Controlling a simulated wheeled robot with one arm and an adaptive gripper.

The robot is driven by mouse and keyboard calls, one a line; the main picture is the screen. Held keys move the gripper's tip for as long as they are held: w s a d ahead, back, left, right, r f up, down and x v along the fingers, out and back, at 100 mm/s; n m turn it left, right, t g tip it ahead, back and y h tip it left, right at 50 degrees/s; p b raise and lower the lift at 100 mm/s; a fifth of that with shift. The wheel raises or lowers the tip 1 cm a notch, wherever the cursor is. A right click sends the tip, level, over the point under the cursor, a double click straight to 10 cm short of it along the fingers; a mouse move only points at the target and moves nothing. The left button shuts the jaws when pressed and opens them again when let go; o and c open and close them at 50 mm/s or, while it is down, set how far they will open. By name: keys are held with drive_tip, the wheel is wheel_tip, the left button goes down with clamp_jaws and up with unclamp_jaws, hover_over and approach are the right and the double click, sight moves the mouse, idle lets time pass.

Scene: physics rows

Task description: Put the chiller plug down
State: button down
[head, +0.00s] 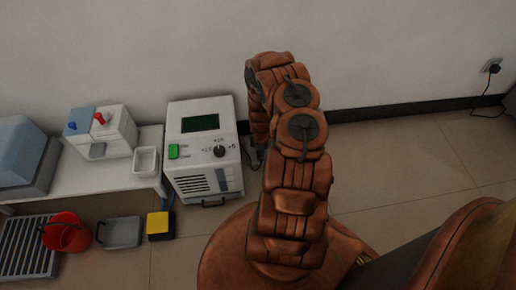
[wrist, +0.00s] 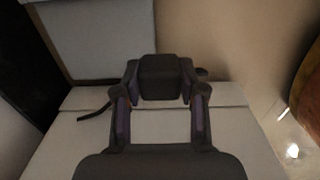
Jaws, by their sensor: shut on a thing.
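My gripper (wrist: 160,92) is shut on a dark, blocky plug (wrist: 160,72) in the wrist view. A short dark cable (wrist: 95,112) shows to the left of the fingers. The plug is over a pale surface with seams; I cannot tell whether it touches it. In the head view my copper arm covers most of the gripper, and the plug cannot be made out. The chiller is probably the white box (head: 205,165) with a dark green screen, a green switch and a black knob, standing just left of my arm.
A white bench (head: 90,183) at left carries a blue-and-white device (head: 100,130) and a small white tray (head: 146,162). A red bucket (head: 67,232), grey bin (head: 121,233) and yellow-black box (head: 160,225) stand below. A wall outlet (head: 492,66) has a black cord. Floor at right is clear.

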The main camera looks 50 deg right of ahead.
drive_tip(key=w+d+b, duration=0.1)
drive_tip(key=w, duration=0.1)
drive_tip(key=w+d+b, duration=0.1)
drive_tip(key=w+d, duration=0.1)
drive_tip(key=w+d+b, duration=0.2)
drive_tip(key=shift+w+f, duration=0.2)
drive_tip(key=shift+f, duration=0.2)
wheel_tip(320, 180, down, 3)
drive_tip(key=shift+f+b, duration=0.1)
drive_tip(key=shift+b, duration=0.95)
drive_tip(key=shift+d+f, duration=0.1)
drive_tip(key=shift+f, duration=0.05)
drive_tip(key=shift+w+f, duration=0.1)
drive_tip(key=shift+f, duration=0.35)
drive_tip(key=c, duration=0.7)
unclamp_jaws()
drive_tip(key=shift+o, duration=0.2)
